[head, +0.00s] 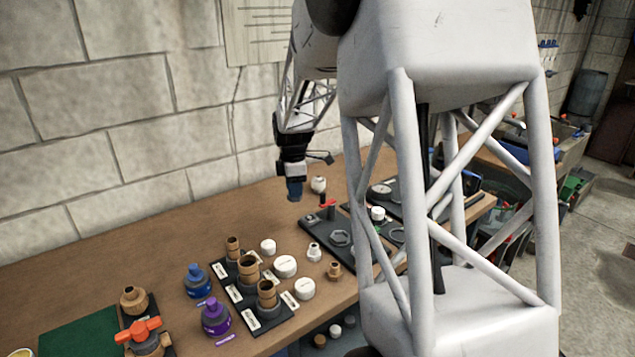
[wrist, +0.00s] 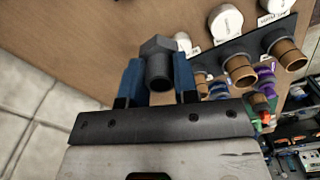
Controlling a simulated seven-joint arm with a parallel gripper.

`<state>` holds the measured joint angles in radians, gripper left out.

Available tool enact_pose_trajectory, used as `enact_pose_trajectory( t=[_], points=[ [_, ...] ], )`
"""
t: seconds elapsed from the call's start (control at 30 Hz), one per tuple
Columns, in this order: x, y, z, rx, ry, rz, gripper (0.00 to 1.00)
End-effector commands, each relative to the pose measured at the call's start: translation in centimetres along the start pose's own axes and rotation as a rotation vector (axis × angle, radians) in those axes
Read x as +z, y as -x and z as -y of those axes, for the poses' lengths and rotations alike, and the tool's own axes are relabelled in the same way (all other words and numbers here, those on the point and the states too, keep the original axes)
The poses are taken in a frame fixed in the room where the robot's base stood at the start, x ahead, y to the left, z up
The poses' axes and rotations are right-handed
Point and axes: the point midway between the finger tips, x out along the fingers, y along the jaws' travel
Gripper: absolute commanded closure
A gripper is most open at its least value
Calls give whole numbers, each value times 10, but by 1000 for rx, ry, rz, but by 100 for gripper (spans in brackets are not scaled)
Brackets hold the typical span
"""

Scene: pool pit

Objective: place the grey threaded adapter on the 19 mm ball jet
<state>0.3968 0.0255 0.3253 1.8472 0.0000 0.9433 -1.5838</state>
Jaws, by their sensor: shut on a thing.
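My gripper (wrist: 158,80) has its blue fingers shut on the grey threaded adapter (wrist: 158,64), a dark grey piece with a hex head and a round, open end. In the head view my gripper (head: 294,190) hangs above the back of the bench, and the adapter cannot be made out between its fingers. I cannot tell which fitting is the 19 mm ball jet. A small white fitting (head: 314,252) stands on the bench right of the brown fittings, and another white one (head: 318,184) stands farther back, right of my gripper.
Brown fittings (head: 248,268) stand on a dark labelled rack with white caps (head: 285,266) beside it. A dark board (head: 343,232) with a red-handled valve lies to the right. The back-left bench is clear.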

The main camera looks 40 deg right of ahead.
Motion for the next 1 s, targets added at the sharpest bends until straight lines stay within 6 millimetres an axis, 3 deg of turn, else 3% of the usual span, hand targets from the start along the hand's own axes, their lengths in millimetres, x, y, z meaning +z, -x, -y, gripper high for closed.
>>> enact_pose_trajectory(
  t=[0.03,0.37,0.7,1.0],
  points=[
    [0,8,0,2,0,0,96],
    [32,5,-34,0,-28,0,96],
    [88,5,-84,0,-69,0,96],
    [118,-2,-106,-3,-89,0,96]
  ],
)
